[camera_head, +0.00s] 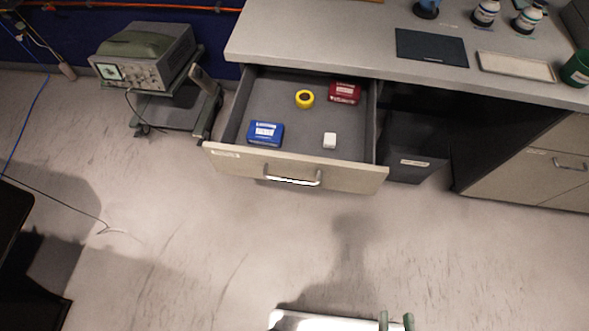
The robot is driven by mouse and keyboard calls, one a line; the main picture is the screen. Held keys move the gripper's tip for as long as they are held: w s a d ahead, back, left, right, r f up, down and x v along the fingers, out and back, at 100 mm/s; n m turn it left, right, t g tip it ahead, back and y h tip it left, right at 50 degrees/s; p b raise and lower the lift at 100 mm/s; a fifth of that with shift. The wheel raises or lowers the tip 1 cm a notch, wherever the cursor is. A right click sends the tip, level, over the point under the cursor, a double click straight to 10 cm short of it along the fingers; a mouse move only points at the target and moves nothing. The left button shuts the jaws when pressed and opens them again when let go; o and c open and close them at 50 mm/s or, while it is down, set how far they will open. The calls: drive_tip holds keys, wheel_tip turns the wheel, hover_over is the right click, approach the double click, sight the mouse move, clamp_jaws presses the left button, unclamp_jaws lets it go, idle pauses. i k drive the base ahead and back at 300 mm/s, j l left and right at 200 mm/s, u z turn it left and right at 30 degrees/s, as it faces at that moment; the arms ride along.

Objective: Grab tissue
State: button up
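An open drawer (225,158) under the bench holds a few small items. A small white block (329,140) lies at its front right; I cannot tell whether it is the tissue. A blue box with a white label (266,133) lies at the front left. A dark red box (344,92) lies at the back right, and a yellow ring-shaped roll (304,99) lies beside it. Nothing in view is clearly a tissue. My gripper (396,321) shows at the bottom edge, its two grey-green fingers apart with floor between them, well short of the drawer.
The bench top (320,40) carries a dark mat (431,48), a pale tray (516,67), bottles and a green cup (576,69). An oscilloscope on a cart (143,58) stands left of the drawer. A dark bin (415,145) stands right. The floor in front is clear.

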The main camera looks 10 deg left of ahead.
sight(329, 139)
drive_tip(key=k+l+u, duration=0.15)
drive_tip(key=l, duration=0.25)
drive_tip(key=l+u, duration=0.1)
drive_tip(key=l, duration=0.25)
drive_tip(key=k+l+u, duration=0.15)
drive_tip(key=l, duration=0.2)
drive_tip(key=k+l+u, duration=0.1)
drive_tip(key=l, duration=0.25)
drive_tip(key=k, duration=0.05)
